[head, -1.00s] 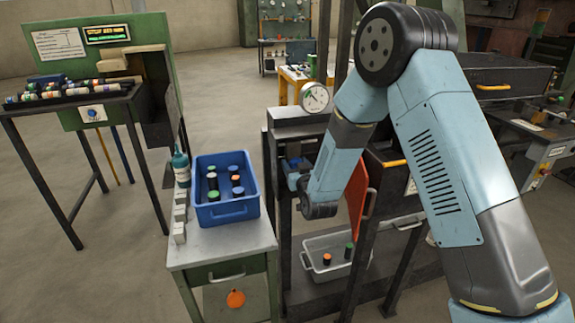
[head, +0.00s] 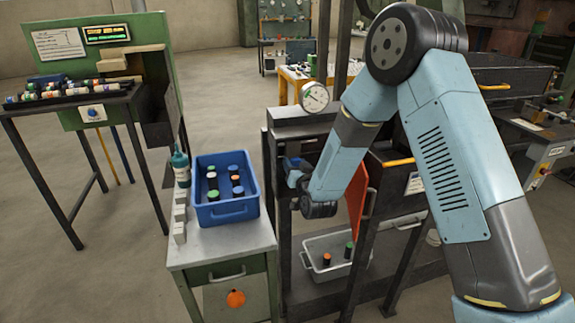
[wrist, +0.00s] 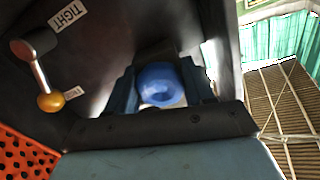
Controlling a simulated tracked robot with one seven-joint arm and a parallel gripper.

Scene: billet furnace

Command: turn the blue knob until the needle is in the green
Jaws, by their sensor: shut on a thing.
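The blue knob (wrist: 160,84) shows in the middle of the wrist view, on a dark panel. My gripper (wrist: 160,88) has its two dark fingers on either side of the knob and is shut on it. A round white dial gauge (head: 314,97) stands on top of the frame. Its needle and coloured band are too small to read surely.
A lever with an orange ball (wrist: 50,101) and a "TIGHT" label (wrist: 67,15) sit left of the knob. An orange-red panel (head: 358,200) hangs beside my forearm. A blue bin (head: 226,210) stands on the bench at left, a grey bin (head: 318,272) below.

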